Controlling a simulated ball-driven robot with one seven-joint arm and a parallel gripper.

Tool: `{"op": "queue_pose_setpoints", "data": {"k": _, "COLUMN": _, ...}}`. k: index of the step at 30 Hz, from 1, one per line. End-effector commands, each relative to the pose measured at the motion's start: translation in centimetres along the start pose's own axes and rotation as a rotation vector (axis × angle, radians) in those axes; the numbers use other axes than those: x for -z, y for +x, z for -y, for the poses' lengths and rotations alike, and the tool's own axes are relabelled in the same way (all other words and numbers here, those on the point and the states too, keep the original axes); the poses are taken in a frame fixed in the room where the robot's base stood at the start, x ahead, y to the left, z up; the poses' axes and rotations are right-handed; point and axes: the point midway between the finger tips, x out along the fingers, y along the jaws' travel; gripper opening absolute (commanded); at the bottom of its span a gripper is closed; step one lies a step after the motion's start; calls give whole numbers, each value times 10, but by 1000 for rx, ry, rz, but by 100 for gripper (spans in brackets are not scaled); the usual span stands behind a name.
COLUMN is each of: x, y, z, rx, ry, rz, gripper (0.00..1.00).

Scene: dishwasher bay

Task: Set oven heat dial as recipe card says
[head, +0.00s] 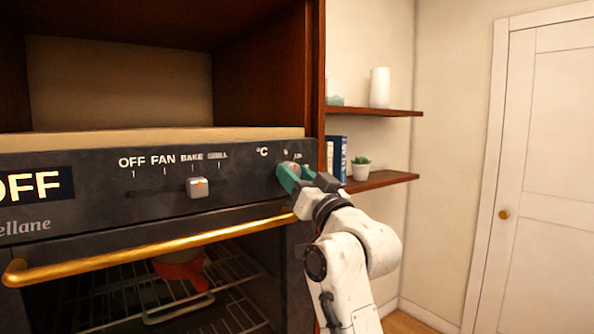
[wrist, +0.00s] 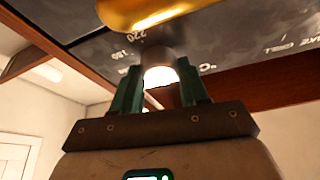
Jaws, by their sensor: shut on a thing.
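The oven's heat dial (wrist: 160,76) sits on the dark control panel (wrist: 235,45), between the fingers of my gripper (wrist: 160,88). My gripper is shut on the dial. In the wrist view, scale marks including 220 and a °C sign show around the dial, upside down or tilted. In the head view my gripper (head: 294,177) covers most of the dial at the panel's right end, so its pointer and setting cannot be read. The oven display (head: 35,186) reads OFF. No recipe card can be made out in either view.
A silver slider knob (head: 198,188) stands below the OFF, FAN, BAKE, GRILL marks, near BAKE. A gold handle (head: 150,249) crosses the oven door below the panel. Shelves (head: 380,180) with books (head: 336,156) and a plant (head: 361,168) are close to the right.

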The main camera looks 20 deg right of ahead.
Motion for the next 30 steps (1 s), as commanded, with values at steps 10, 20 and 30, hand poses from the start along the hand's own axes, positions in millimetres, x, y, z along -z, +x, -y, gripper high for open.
{"op": "queue_pose_setpoints", "data": {"k": 10, "x": 3, "y": 2, "z": 5, "rx": -121, "ry": 298, "rz": 2, "gripper": 13}}
{"op": "queue_pose_setpoints", "data": {"k": 20, "x": 2, "y": 2, "z": 5, "rx": -242, "ry": 587, "rz": 3, "gripper": 13}}
{"op": "queue_pose_setpoints", "data": {"k": 30, "x": 2, "y": 1, "z": 5, "rx": -365, "ry": 879, "rz": 1, "gripper": 13}}
